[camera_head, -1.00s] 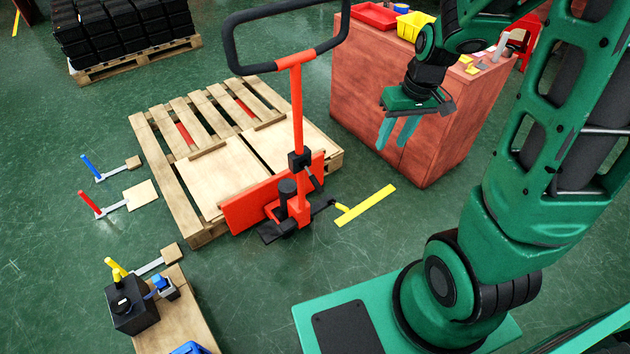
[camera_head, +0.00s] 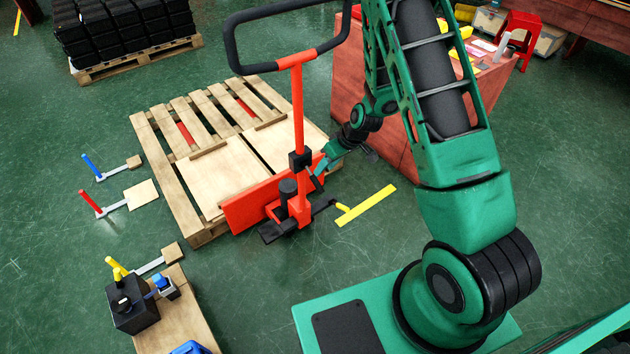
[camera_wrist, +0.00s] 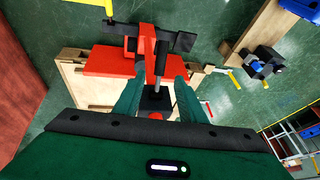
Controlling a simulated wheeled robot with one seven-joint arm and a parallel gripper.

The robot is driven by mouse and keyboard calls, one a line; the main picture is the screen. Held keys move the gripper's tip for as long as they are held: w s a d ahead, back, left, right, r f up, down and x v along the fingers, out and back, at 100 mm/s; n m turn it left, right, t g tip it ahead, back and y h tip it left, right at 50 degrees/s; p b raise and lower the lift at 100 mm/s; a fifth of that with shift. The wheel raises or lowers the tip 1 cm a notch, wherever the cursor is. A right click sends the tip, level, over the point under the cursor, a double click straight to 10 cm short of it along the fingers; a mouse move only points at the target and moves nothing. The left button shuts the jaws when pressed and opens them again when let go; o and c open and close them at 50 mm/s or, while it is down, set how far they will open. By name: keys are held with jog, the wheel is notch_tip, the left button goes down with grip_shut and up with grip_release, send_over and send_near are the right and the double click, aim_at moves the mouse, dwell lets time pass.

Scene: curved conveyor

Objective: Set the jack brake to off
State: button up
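The red pallet jack (camera_head: 298,120) stands at the wooden pallet, with a tall red mast and a black loop handle (camera_head: 232,45). A black block (camera_head: 300,160) sits on the mast, with a dark rod below it. A black arm with a yellow end (camera_head: 340,207) sticks out low on its right. I cannot tell for sure which part is the brake. My gripper (camera_head: 318,167) is at the mast by the black block. In the wrist view its fingers (camera_wrist: 157,82) are apart, one each side of the grey rod (camera_wrist: 160,72); contact cannot be told.
The pallet (camera_head: 150,135) lies behind the jack. A yellow bar (camera_head: 368,206) lies on the floor at the right. A reddish cabinet (camera_head: 345,80) stands behind my arm. A black box (camera_head: 132,304) with a yellow lever is at lower left. Floor between is clear.

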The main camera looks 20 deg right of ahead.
aim_at(316, 179)
jog(key=x, duration=1)
jog(key=shift+a+f, duration=0.1)
jog(key=shift+f, duration=0.1)
jog(key=shift+c, duration=0.6)
